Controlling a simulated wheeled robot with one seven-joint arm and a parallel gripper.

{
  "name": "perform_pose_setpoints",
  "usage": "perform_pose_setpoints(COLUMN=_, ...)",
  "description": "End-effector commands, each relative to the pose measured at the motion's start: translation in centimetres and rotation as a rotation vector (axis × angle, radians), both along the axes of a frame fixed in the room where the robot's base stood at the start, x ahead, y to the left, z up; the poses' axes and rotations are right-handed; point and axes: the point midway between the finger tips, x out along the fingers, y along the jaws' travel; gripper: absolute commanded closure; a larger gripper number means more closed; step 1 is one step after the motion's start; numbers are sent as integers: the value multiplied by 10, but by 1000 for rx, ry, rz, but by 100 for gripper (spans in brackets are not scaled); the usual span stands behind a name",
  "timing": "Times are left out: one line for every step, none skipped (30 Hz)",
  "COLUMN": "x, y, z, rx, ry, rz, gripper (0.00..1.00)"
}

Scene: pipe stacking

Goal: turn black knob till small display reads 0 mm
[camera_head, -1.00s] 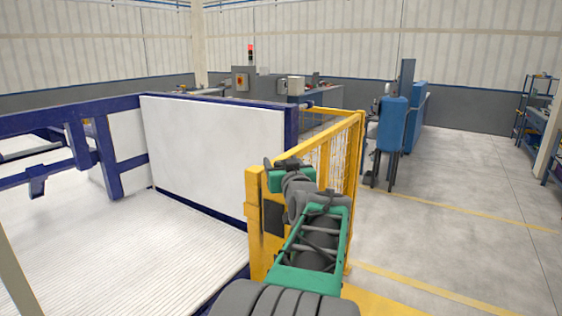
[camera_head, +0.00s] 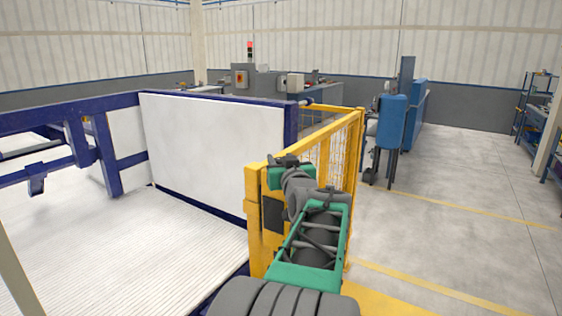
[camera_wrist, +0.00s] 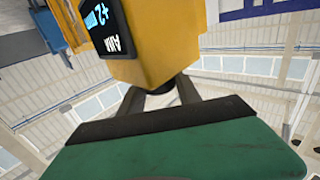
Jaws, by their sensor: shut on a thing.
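The small display (camera_wrist: 100,25) is a black panel with bright characters on a yellow housing (camera_wrist: 160,40), seen in the wrist view. It appears tilted and partly cut off. I can make out "+2" and a smaller word that looks like "AIM". The black knob (camera_wrist: 161,87) shows as a dark strip under the housing, mostly hidden between the grey fingers of my gripper (camera_wrist: 162,92). My gripper is shut on it. In the head view, my gripper (camera_head: 284,160) is at the top of the yellow post (camera_head: 255,235), where the knob cannot be made out.
A white panel (camera_head: 215,145) in a blue frame and a ribbed white bed (camera_head: 130,255) lie to the left. Open grey floor (camera_head: 470,190) lies to the right, with a blue machine (camera_head: 392,125) behind.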

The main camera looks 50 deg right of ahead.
Motion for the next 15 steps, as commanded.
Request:
perform_pose_setpoints(x=0, y=-1, z=-2, rx=0, ry=-3, rz=9, gripper=100)
perform_pose_setpoints(x=-1, y=-2, z=-4, rx=0, ry=-4, rz=18, gripper=100)
perform_pose_setpoints(x=0, y=-3, z=-6, rx=1, ry=-5, rz=37, gripper=100)
perform_pose_setpoints(x=-1, y=-3, z=-7, rx=1, ry=-5, rz=55, gripper=100)
perform_pose_setpoints(x=-1, y=-4, z=-8, rx=1, ry=-5, rz=77, gripper=100)
perform_pose_setpoints(x=-1, y=-4, z=-8, rx=-2, ry=-5, rz=110, gripper=100)
perform_pose_setpoints(x=-1, y=-4, z=-8, rx=-2, ry=-4, rz=136, gripper=100)
perform_pose_setpoints(x=-1, y=-4, z=-7, rx=-2, ry=-4, rz=164, gripper=100)
perform_pose_setpoints(x=-1, y=-4, z=-6, rx=-2, ry=-4, rz=200, gripper=100)
perform_pose_setpoints(x=-1, y=-4, z=-5, rx=-2, ry=-3, rz=225, gripper=100)
perform_pose_setpoints(x=-1, y=-4, z=-4, rx=-2, ry=-3, rz=250, gripper=100)
perform_pose_setpoints(x=-1, y=-3, z=-2, rx=-3, ry=-2, rz=280, gripper=100)
perform_pose_setpoints(x=0, y=-3, z=-1, rx=-1, ry=-2, rz=299, gripper=100)
perform_pose_setpoints(x=0, y=-2, z=-1, rx=-2, ry=-1, rz=314, gripper=100)
perform_pose_setpoints(x=0, y=-2, z=0, rx=-3, ry=-2, rz=329, gripper=100)
